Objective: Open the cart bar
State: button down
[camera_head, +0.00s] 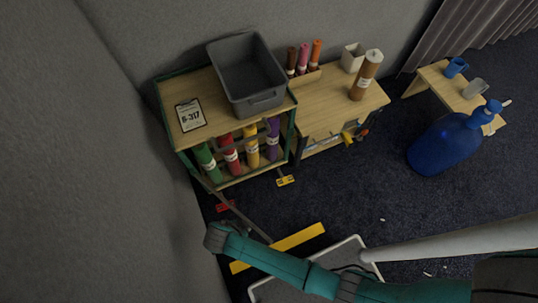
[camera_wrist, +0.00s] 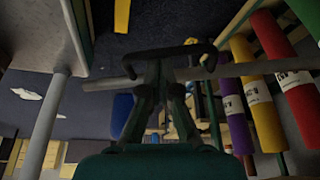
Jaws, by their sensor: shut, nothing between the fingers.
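The cart (camera_head: 170,112) is a wooden shelf unit with a green frame. Several coloured rolls, including a yellow roll (camera_head: 251,146), stand in it. A thin grey bar (camera_head: 240,217) runs from near the cart's left front post out over the floor, angled away from the cart's front. In the wrist view the grey bar (camera_wrist: 115,83) crosses the picture behind my gripper (camera_wrist: 158,72), with a dark curved handle-like piece (camera_wrist: 170,50) close by. My gripper is shut and empty; I cannot tell whether it touches the bar. My gripper's fingers are not clear in the head view.
A grey bin (camera_head: 250,75) and a label card (camera_head: 191,115) sit on the cart top. A wooden cabinet (camera_head: 330,100) stands to its right. A yellow floor strip (camera_head: 300,237) and a white-edged panel (camera_head: 340,255) lie near my arm. Open carpet lies between.

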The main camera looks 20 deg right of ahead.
jog(key=s+a+m, duration=0.1)
jog(key=a, duration=0.5)
jog(key=shift+s+a, duration=0.35)
jog(key=shift+a, duration=0.05)
